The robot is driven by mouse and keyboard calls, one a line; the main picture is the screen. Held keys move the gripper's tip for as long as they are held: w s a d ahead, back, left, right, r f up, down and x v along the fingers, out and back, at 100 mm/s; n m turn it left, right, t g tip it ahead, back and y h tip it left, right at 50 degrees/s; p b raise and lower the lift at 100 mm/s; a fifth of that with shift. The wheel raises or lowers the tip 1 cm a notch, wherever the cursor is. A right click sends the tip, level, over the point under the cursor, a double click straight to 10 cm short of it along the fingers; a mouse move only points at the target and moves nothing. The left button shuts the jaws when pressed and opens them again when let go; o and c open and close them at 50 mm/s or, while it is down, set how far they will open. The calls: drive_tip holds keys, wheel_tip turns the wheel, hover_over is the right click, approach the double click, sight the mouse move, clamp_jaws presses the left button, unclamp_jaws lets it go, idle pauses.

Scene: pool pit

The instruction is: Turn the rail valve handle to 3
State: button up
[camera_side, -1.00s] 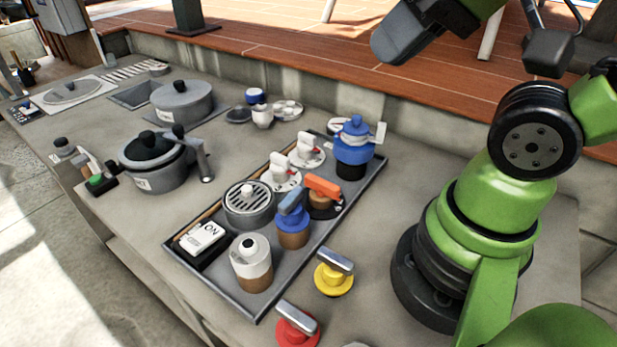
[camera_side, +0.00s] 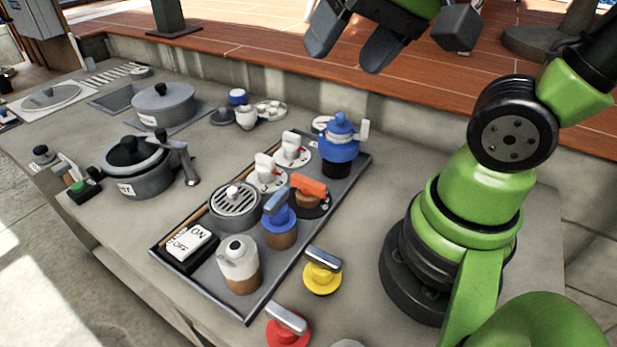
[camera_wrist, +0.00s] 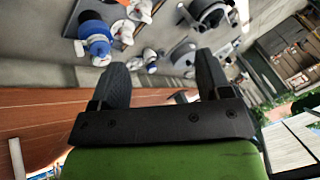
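My gripper (camera_side: 347,45) is high above the back of the counter, open and empty, its two dark fingers apart. In the wrist view my gripper (camera_wrist: 160,70) also shows a clear gap. No label marks the rail valve, so I cannot tell which handle it is. Candidates in the tray are an orange handle (camera_side: 309,185) on a dark round base, a blue lever (camera_side: 277,201) on a brown body, and two white handles (camera_side: 265,168) (camera_side: 291,145) on pale dials. Dial numbers are too small to read. My gripper touches none of these.
The dark tray (camera_side: 297,256) also holds a blue-topped device (camera_side: 339,140), a round grill (camera_side: 236,207), an ON/OFF switch (camera_side: 190,242) and a white-topped jar (camera_side: 238,262). Yellow (camera_side: 322,279) and red (camera_side: 288,331) knobs sit in front. Pots (camera_side: 163,105) stand left.

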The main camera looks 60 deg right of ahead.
drive_tip(key=o, duration=0.5)
drive_tip(key=w+f+m+g, duration=0.1)
drive_tip(key=w+f+m, duration=0.1)
drive_tip(key=w+d+f+m+g, duration=0.1)
drive_tip(key=f, duration=0.1)
drive_tip(key=w+d+f+m+h, duration=0.1)
drive_tip(key=w+f+m, duration=0.1)
drive_tip(key=shift+w+d+f+m+g, duration=0.2)
drive_tip(key=shift+w+m+g, duration=0.1)
drive_tip(key=shift+g, duration=0.1)
drive_tip(key=shift+c, duration=0.2)
drive_tip(key=m+g, duration=0.3)
drive_tip(key=m, duration=0.2)
approach(308, 181)
drive_tip(key=shift+m, duration=0.3)
wheel_tip(308, 181, down, 9)
drive_tip(key=shift+a+f, duration=0.15)
drive_tip(key=shift+f, duration=0.05)
drive_tip(key=c, duration=0.9)
